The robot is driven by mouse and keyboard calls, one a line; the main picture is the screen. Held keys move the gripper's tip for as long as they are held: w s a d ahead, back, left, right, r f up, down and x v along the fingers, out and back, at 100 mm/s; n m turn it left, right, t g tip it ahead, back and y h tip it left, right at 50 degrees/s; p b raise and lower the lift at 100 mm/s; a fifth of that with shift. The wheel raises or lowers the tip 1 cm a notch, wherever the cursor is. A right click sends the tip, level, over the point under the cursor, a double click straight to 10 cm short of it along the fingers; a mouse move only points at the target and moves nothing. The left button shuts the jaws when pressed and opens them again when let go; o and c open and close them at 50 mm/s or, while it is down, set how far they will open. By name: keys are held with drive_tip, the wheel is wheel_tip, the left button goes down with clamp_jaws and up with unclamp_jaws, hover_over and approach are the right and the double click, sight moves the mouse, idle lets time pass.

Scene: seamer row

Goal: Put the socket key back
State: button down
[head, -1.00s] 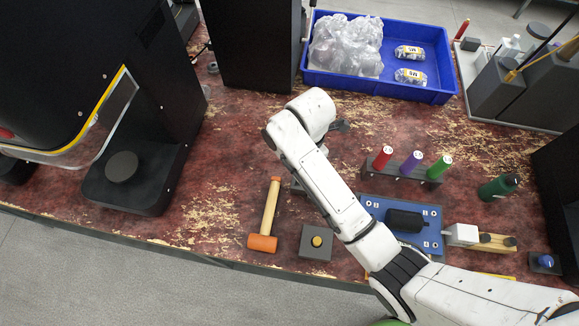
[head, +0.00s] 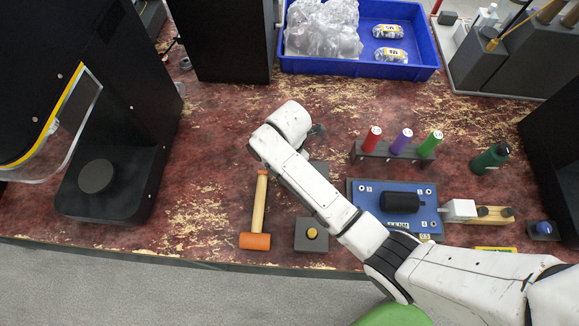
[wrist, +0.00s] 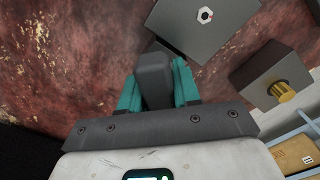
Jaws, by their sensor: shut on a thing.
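My gripper (wrist: 156,78), with teal fingers, is shut on a dark grey bar-like piece, which I take to be the socket key (wrist: 154,70). Its lower end is hidden by the view straight along it. A grey block with a white hexagonal mark or opening (wrist: 205,16) lies ahead, at the top of the wrist view and apart from the held piece. In the head view, part of a grey block (head: 320,167) shows beside my arm, which hides the rest. The gripper is mostly hidden behind my wrist there.
A grey block with a brass knob (head: 312,234) and an orange mallet (head: 256,241) lie near the front edge. A blue tray (head: 427,48) is behind. Bare bench lies left of the mallet.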

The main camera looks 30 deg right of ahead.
drive_tip(key=c, duration=0.8)
unclamp_jaws()
wheel_tip(320, 180, up, 11)
drive_tip(key=shift+f, duration=0.1)
drive_tip(key=shift+r+p, duration=0.6)
drive_tip(key=shift+r, duration=0.15)
